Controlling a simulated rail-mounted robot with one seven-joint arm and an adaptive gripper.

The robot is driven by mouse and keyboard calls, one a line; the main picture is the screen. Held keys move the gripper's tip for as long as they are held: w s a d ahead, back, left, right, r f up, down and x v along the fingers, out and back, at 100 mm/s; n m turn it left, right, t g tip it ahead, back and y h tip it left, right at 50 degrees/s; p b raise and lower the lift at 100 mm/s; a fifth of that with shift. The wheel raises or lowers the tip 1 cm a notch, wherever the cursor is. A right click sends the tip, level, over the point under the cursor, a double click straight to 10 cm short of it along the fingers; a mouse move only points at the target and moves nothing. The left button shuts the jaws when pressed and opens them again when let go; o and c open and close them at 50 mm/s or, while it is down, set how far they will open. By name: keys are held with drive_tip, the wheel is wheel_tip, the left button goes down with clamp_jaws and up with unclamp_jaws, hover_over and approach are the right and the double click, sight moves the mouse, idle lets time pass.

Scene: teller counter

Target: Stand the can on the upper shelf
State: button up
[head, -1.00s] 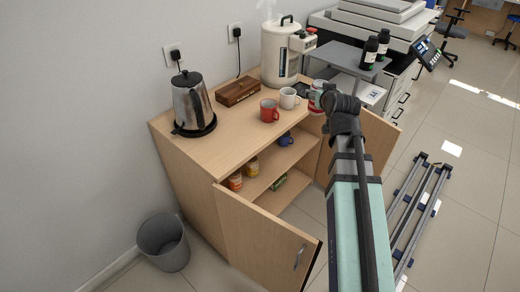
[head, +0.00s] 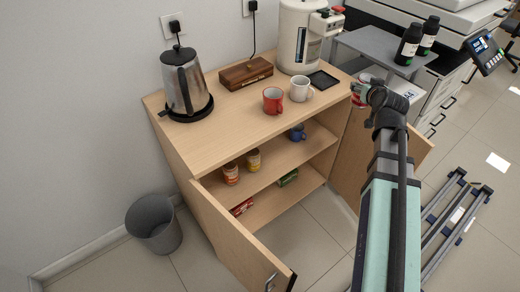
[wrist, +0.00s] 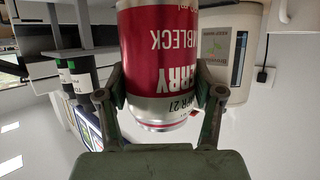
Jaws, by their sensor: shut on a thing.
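My gripper (head: 368,92) is shut on a red can with silver ends (wrist: 165,60). In the wrist view the can sits between the two fingers and its lettering appears upside down. In the head view the can (head: 359,93) shows small beside the gripper, just off the right edge of the cabinet top, partly hidden by my arm. The upper shelf (head: 283,160) is inside the open cabinet, below the top. An orange-labelled container (head: 231,174), a yellow container (head: 254,160) and a blue mug (head: 297,132) stand on it, with bare shelf between the yellow container and the mug.
The cabinet top (head: 235,115) holds a kettle, a wooden box, a red mug (head: 273,100), a white mug (head: 300,88) and a water boiler. The left door (head: 235,235) and right door (head: 350,150) stand open. A green box (head: 288,178) lies on the lower level.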

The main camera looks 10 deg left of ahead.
drive_tip(key=w+a+f+n+y+b, duration=0.1)
drive_tip(key=w+a+f+b, duration=0.2)
drive_tip(key=f+b, duration=0.5)
drive_tip(key=w+a+f+n+g+y+b, duration=0.1)
drive_tip(key=w+a+f+y+b, duration=0.2)
drive_tip(key=f, duration=0.9)
drive_tip(key=w+a+f+n+b, duration=0.1)
drive_tip(key=w+a+f+b, duration=0.1)
drive_tip(key=f+b, duration=0.65)
drive_tip(key=s+a+f+n+g+y+b, duration=0.1)
drive_tip(key=a+n+y+b, duration=0.15)
drive_tip(key=a, duration=0.85)
drive_tip(key=s+a+f+n+g+y+b, duration=0.1)
drive_tip(key=s+a+n+g+y+b, duration=0.15)
drive_tip(key=a, duration=0.75)
drive_tip(key=shift+t+h, duration=0.3)
drive_tip(key=shift+t, duration=0.05)
drive_tip(key=shift+w+a+f+b, duration=0.15)
drive_tip(key=shift+f+b, duration=0.55)
drive_tip(key=shift+f, duration=0.85)
drive_tip(key=shift+w+d+f+b, duration=0.15)
drive_tip(key=shift+f+b, duration=0.5)
drive_tip(key=shift+f, duration=0.85)
drive_tip(key=shift+w+a+f+b, duration=0.2)
drive_tip(key=shift+f+b, duration=0.5)
drive_tip(key=shift+f, duration=0.85)
drive_tip(key=shift+f, duration=0.15)
drive_tip(key=o, duration=1.6)
